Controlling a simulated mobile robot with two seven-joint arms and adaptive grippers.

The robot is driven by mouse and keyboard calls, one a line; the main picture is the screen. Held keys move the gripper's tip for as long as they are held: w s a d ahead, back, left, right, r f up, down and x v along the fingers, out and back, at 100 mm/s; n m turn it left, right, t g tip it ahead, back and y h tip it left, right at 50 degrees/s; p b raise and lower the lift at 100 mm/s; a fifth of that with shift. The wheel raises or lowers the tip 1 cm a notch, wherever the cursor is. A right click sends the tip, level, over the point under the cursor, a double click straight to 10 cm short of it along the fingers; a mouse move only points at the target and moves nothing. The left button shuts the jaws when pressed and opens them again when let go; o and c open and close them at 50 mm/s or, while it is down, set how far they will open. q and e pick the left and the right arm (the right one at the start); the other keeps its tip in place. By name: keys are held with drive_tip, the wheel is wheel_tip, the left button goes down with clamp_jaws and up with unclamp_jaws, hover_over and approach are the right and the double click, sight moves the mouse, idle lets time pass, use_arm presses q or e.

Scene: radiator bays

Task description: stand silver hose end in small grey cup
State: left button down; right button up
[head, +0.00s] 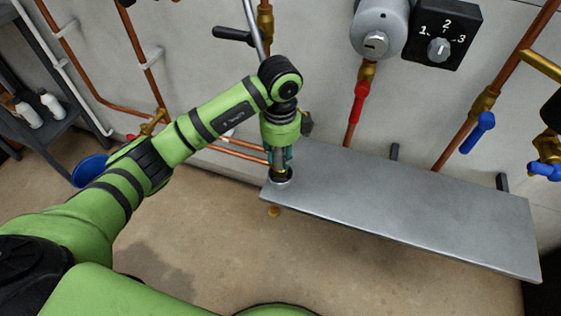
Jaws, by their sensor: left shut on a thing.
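My left gripper (280,157) points down at the left end of the metal shelf, shut on the silver hose end (280,163). The hose end looks upright between the fingers, with a brass-coloured part at its lower end. The small grey cup (279,182) stands on the shelf's left corner directly below the gripper. The lower end of the hose end is at the cup's mouth; I cannot tell how deep it sits or whether it touches the bottom. My wrist hides the upper part of the hose end. My right gripper is out of view.
The metal shelf (400,205) is otherwise bare. Behind it are copper pipes, a red-handled valve (359,103), a blue-handled valve (478,132) and a black dial box (443,35). A silver pipe or hose (252,25) rises behind my arm.

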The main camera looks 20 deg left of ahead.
sight(280, 163)
use_arm(q)
wheel_tip(280, 163, down, 3)
drive_tip(key=shift+r, duration=0.1)
drive_tip(key=shift+f, duration=0.2)
